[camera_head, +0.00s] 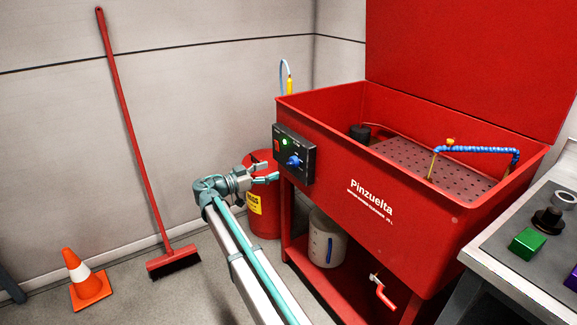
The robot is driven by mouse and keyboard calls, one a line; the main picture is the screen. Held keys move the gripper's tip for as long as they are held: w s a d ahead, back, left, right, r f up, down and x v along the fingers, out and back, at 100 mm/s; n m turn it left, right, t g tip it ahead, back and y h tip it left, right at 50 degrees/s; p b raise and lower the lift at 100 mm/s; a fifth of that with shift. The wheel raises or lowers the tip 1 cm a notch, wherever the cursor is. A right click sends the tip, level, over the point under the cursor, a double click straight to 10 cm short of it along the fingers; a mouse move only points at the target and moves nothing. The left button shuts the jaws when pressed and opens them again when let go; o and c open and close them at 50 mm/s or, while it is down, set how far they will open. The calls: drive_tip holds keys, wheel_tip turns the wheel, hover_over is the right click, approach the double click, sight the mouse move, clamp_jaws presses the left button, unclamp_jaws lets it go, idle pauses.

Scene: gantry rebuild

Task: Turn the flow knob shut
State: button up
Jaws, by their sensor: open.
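The blue flow knob (293,161) sits on a black control panel (296,148) on the left front of the red parts washer. The panel also shows a lit green light (283,142) and a small red switch. My gripper (272,173) is open and empty, just left of the panel and slightly below the knob. Its fingers point right toward the panel and appear apart from the knob. The exact gap in depth and the angle of the knob are too small to tell.
The red washer basin (355,165) has a raised lid and a blue hose inside. A red drum (262,222) stands behind my gripper. A white jug (326,238) and a red tap (383,290) are below the basin. A broom (137,150) and cone (85,280) stand at left.

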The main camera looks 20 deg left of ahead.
sight(289, 163)
drive_tip(key=x, duration=0.8)
drive_tip(key=shift+w+b, duration=0.25)
drive_tip(key=shift+b, duration=0.1)
drive_tip(key=shift+d, duration=0.15)
drive_tip(key=c, duration=1.1)
drive_tip(key=shift+c, duration=0.2)
drive_tip(key=shift+n, duration=0.3)
drive_tip(key=n+p, duration=0.2)
drive_tip(key=n, duration=0.3)
drive_tip(key=shift+n+p, duration=0.3)
drive_tip(key=n+p, duration=0.3)
drive_tip(key=n, duration=0.2)
drive_tip(key=shift+s+d+n, duration=0.1)
drive_tip(key=shift+n, duration=0.2)
